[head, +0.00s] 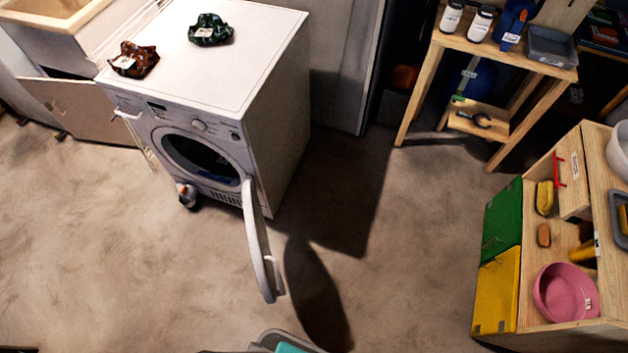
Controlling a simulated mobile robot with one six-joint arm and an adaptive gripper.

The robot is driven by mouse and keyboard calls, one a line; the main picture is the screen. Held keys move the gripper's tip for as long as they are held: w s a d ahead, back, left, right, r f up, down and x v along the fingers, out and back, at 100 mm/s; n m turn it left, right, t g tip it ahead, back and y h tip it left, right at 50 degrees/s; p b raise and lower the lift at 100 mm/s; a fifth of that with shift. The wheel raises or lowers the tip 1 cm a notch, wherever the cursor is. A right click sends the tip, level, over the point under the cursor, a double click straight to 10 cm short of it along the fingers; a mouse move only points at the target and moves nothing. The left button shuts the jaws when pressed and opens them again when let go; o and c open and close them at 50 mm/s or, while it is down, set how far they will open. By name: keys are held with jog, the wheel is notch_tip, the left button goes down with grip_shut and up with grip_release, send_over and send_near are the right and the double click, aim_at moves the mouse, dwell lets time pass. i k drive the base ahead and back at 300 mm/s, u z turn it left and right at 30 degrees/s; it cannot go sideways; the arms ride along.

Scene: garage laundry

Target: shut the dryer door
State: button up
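The white dryer (271,100) stands left of the middle in the head view, its front facing the lower left. Its round dark opening (195,155) is uncovered, with something blue low inside. The dryer door (256,240) is open, swung far out from the right side of the opening towards the lower middle. I see it almost edge-on, with a small white handle (274,270) near its free end. My gripper is not in view, and nothing visible touches the door.
Two cloth bundles, brown (135,60) and dark green (211,30), lie on the dryer. A small bottle (187,195) stands by its foot. A grey-and-teal object (287,344) is cut off at the bottom edge. Wooden shelves (575,230) stand right; floor around the door is clear.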

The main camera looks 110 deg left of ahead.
aim_at(264, 264)
jog(key=u, duration=2.6)
jog(key=i, duration=1.4)
jog(key=u, duration=0.05)
